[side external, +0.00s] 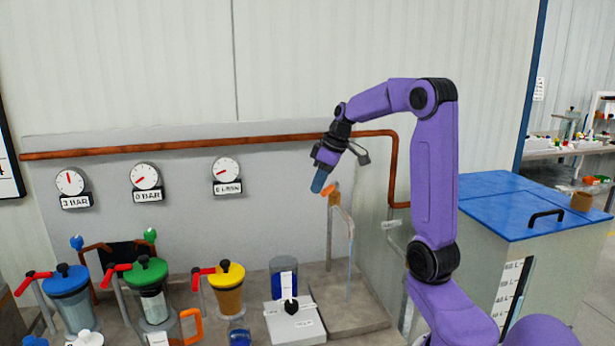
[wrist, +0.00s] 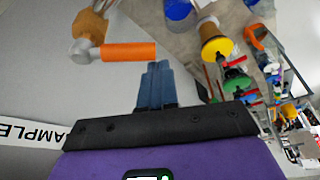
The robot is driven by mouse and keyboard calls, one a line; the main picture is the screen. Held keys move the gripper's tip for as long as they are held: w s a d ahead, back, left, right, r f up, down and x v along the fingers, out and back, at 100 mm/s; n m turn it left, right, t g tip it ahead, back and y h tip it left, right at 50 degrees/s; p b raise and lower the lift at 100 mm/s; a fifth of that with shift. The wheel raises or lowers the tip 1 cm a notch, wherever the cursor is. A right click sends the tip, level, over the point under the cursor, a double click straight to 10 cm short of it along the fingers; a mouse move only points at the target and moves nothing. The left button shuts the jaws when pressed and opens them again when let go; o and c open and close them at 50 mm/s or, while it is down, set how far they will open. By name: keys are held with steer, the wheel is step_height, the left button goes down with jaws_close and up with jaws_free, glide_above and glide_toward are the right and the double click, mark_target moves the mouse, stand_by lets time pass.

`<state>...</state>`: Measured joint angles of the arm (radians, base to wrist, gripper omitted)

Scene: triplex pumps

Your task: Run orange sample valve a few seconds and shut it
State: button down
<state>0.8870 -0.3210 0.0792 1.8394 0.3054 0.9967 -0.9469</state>
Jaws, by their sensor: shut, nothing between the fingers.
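The orange sample valve lever (side external: 329,190) sits near the top of a thin upright pipe (side external: 349,235) on the right of the bench. In the wrist view the orange lever (wrist: 128,51) extends sideways from a grey hub (wrist: 82,51) beside a brown fitting (wrist: 91,22). My gripper (side external: 318,184) is shut and empty, with its blue fingers pointing down just left of the lever. In the wrist view the closed fingertips (wrist: 157,68) are close to the lever's free end; I cannot tell if they touch. I cannot tell whether liquid runs from the pipe.
Blue-lidded (side external: 66,282), green-lidded (side external: 147,274) and yellow-lidded (side external: 228,278) vessels with red levers stand at left. A copper pipe (side external: 200,144) and gauges line the wall. A blue-topped tank (side external: 530,200) is at right.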

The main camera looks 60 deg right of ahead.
steer(key=shift+s+n+y, duration=0.3)
steer(key=shift+s+n, duration=0.7)
steer(key=shift+n, duration=0.1)
steer(key=shift+s+d, duration=0.15)
steer(key=shift+s, duration=0.45)
steer(key=shift+s+d, duration=0.15)
steer(key=shift+s, duration=0.5)
step_height(320, 180, up, 10)
steer(key=c, duration=1.8)
jaws_free()
steer(key=shift+a, duration=0.1)
stand_by(1.0)
